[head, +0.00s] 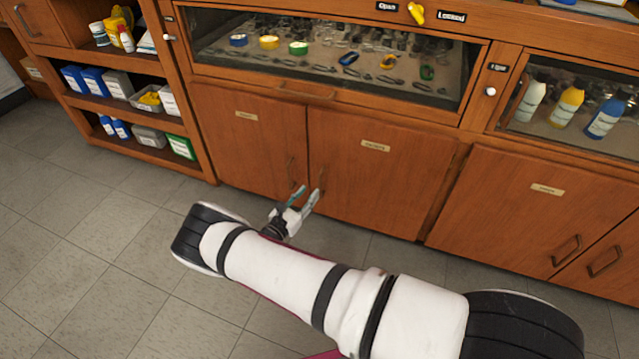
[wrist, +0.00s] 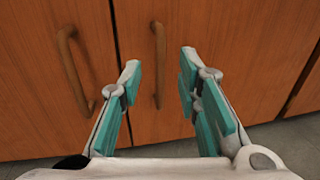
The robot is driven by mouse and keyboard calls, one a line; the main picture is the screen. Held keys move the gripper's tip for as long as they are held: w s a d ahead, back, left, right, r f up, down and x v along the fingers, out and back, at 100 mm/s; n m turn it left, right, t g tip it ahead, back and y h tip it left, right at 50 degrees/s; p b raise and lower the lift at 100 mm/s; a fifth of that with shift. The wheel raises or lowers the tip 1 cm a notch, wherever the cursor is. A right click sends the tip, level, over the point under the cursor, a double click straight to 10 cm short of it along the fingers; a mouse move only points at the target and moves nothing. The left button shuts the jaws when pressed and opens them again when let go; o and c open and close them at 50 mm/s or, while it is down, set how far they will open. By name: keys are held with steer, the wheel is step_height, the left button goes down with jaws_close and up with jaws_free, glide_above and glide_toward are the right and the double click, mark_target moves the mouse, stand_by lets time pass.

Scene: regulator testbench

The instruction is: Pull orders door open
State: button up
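Two wooden cabinet doors stand side by side below the glass display case, both shut. The left door (head: 240,140) and right door (head: 385,180) carry small labels too blurred to read, so I cannot tell which is the orders door. My gripper (head: 308,193) is open near the lower inner edges of these doors. In the wrist view, the right door's upright handle (wrist: 158,65) appears between the open fingertips (wrist: 160,65). No finger visibly grips it, and I cannot judge the remaining depth. The left door's handle (wrist: 72,75) is outside the left finger.
Another labelled door (head: 510,205) with a handle is to the right. Open shelves (head: 120,105) with bottles and boxes stand left. The glass display case (head: 330,60) is above. The tiled floor (head: 90,230) before the cabinets is clear except for my arm.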

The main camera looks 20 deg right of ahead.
mark_target(319, 182)
steer(key=b+x, duration=0.2)
steer(key=x, duration=0.6)
jaws_close()
